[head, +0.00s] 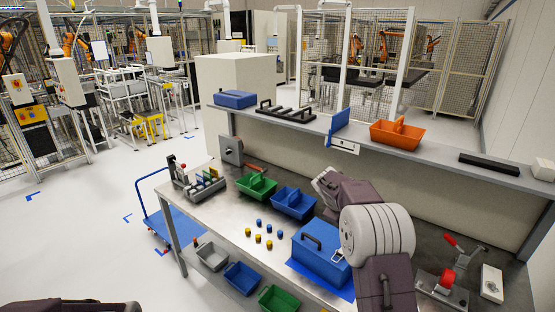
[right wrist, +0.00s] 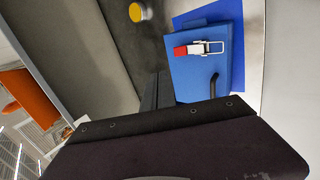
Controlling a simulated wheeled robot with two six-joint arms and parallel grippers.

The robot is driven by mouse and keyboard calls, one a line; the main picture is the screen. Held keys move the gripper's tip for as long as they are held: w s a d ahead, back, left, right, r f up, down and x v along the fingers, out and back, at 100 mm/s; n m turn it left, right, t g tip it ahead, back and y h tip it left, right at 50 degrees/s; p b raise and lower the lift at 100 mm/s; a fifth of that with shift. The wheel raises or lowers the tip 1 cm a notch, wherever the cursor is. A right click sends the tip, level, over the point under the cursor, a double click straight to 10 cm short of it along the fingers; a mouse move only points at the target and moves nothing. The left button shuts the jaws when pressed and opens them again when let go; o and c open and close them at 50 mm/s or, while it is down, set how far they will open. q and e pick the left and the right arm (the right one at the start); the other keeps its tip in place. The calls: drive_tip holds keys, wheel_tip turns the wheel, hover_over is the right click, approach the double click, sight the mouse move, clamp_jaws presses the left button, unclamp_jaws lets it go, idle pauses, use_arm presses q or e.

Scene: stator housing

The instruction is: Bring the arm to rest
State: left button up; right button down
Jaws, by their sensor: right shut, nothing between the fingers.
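My right arm (head: 376,232) reaches in from the lower right of the head view, over the bench behind the blue case. In the right wrist view the dark fingers of my right gripper (right wrist: 157,92) lie together, shut with nothing between them. In the head view I cannot make out the fingertips. The blue case (head: 318,262) stands shut on a blue mat (head: 335,288) and has a dark handle. The right wrist view shows the case (right wrist: 197,75) with its red and white latch beside my fingers. Only a dark piece of my left arm shows at the lower left.
The metal bench (head: 228,228) holds several blue and yellow cylinders, a green bin (head: 257,187), a blue bin (head: 293,203) and a rack (head: 200,180). A red-handled clamp (head: 445,283) stands at the right. A raised shelf (head: 300,127) with an orange bin (head: 397,135) runs behind.

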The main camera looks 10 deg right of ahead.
drive_tip(key=s+a+y+b, duration=0.2)
drive_tip(key=s+a, duration=0.7)
drive_tip(key=a, duration=0.1)
drive_tip(key=s+a+f+m+g+y, duration=0.1)
drive_tip(key=s+a+f+m+y, duration=0.1)
drive_tip(key=s+f, duration=0.4)
drive_tip(key=s+a+f+m+g+y, duration=0.2)
drive_tip(key=s+a+f+m, duration=0.3)
drive_tip(key=s, duration=0.9)
drive_tip(key=shift+s+a+f, duration=0.25)
drive_tip(key=shift+a+f, duration=0.35)
drive_tip(key=shift+a, duration=0.55)
